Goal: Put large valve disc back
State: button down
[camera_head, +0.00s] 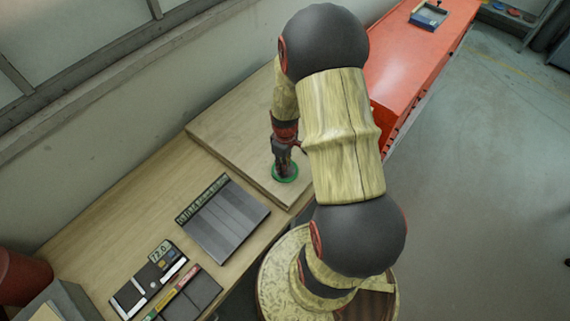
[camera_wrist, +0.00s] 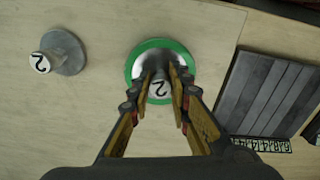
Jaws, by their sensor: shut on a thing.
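A round silver disc with a green rim (camera_wrist: 140,68) lies at the middle top of the wrist view, on or just above the pale wooden board. Its stem has a white top marked "2". My gripper (camera_wrist: 161,74) has its two fingers on either side of this stem and is shut on it. In the head view the green rim (camera_head: 285,178) shows under my gripper (camera_head: 282,158), near the board's front edge. A grey disc (camera_wrist: 68,52) with a knob, also marked "2", lies to the left in the wrist view.
The raised wooden board (camera_head: 225,125) lies on the workbench. A dark ribbed tray (camera_head: 222,220) sits close beside it, with a label strip along one edge. A scale-like device (camera_head: 148,285) and a dark box (camera_head: 188,295) are nearer the front. A red cabinet (camera_head: 420,60) stands behind my arm.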

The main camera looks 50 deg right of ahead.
jog(key=shift+f, duration=0.1)
jog(key=c, duration=1.7)
grip_release()
jog(key=shift+o, duration=0.2)
notch_tip(320, 180, up, 12)
jog(key=w+a+r+m+t+b, duration=0.1)
jog(key=a+r+t, duration=0.1)
jog(key=a+r, duration=1.05)
jog(key=s+a+r+m+t, duration=0.2)
jog(key=s+a+r+t, duration=0.1)
jog(key=s+a+r, duration=0.5)
notch_tip(320, 180, up, 3)
jog(key=shift+s+a+r+t, duration=0.15)
jog(key=shift+s+a+t, duration=0.2)
jog(key=shift+a, duration=0.8)
